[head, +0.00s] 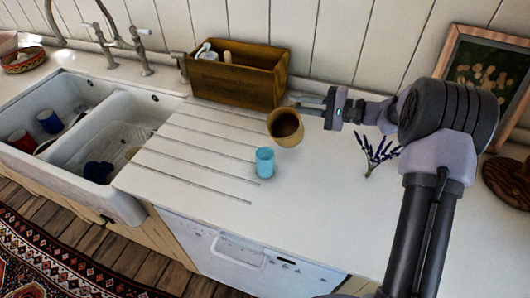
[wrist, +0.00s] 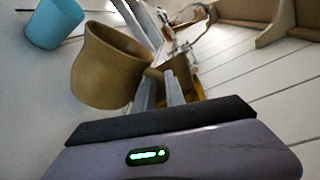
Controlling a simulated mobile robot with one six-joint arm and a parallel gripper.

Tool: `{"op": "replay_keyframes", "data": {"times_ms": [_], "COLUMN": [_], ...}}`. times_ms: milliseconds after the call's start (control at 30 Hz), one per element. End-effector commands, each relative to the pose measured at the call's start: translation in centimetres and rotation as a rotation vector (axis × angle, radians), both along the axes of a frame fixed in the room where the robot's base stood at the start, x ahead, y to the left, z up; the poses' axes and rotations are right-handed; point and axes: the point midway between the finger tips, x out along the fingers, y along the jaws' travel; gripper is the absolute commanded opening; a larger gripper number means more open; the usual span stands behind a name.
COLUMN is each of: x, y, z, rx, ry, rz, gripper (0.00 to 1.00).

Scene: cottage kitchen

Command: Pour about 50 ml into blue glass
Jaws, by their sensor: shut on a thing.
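The blue glass (head: 265,163) stands upright on the white counter, and it shows at the top left of the wrist view (wrist: 53,24). A tan jug (head: 288,139) is held above and slightly right of the glass, apart from it. The jug is tilted, and its mouth with a dark brown inside faces the head camera. In the wrist view the jug (wrist: 105,75) is between my gripper and the glass. My gripper (head: 309,104) is shut on the jug's handle side. No stream shows, and what is inside the glass is hidden.
A wooden caddy (head: 240,78) with bottles stands behind the grooved drainer. The double sink (head: 100,135) with cups is at left. A lavender sprig (head: 374,153) lies right of the jug, and a framed picture (head: 485,70) leans at right. The front counter is clear.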

Motion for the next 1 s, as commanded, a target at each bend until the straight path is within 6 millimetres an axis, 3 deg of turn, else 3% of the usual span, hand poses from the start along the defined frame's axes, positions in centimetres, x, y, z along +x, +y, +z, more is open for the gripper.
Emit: {"op": "replay_keyframes", "data": {"times_ms": [233, 667, 1000], "x": [0.4, 3.8, 4.2], "y": [-0.3, -2.5, -2.8], "z": [-0.6, -5.4, -5.8], "rx": [0.021, 0.228, 0.264], "ry": [0.028, 0.32, 0.372], "rz": [0.0, 0.006, 0.006], "gripper": [0.0, 0.0, 0.0]}}
